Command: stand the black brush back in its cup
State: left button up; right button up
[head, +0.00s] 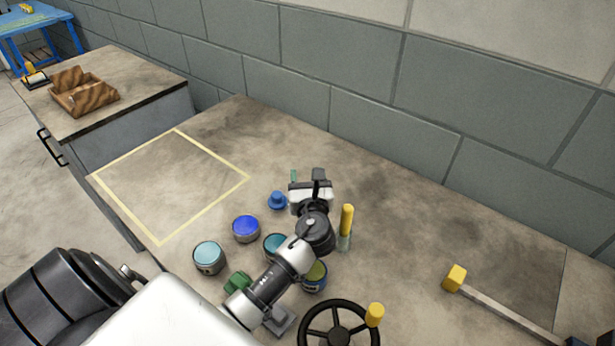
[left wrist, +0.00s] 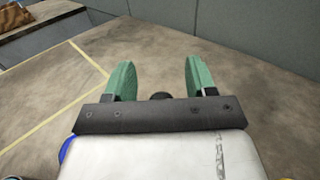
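My left gripper (head: 309,178) is over the middle of the worktop. In the left wrist view its two green fingers (left wrist: 160,82) stand wide apart. A small dark round shape (left wrist: 160,96) shows between them, touching neither; I cannot tell if it is the black brush or part of my gripper. I cannot make out the brush for certain in the head view. A grey-green cup (head: 344,241) with an upright yellow stick (head: 347,218) in it stands right of my left wrist. I cannot tell if this is the brush's cup. My right gripper is out of view.
Blue (head: 246,229) and teal (head: 208,258) tins and a small blue object (head: 278,201) stand left of my arm. An olive-topped tin (head: 315,276) and a black handwheel (head: 339,328) are nearer the front. The pale-yellow outlined square (head: 178,185) is empty. A wall backs the worktop.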

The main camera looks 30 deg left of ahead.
pick_arm(q)
jog(key=v, duration=1)
jog(key=shift+s+d+b, duration=0.25)
jog(key=shift+d+b, duration=0.05)
dwell(0.7)
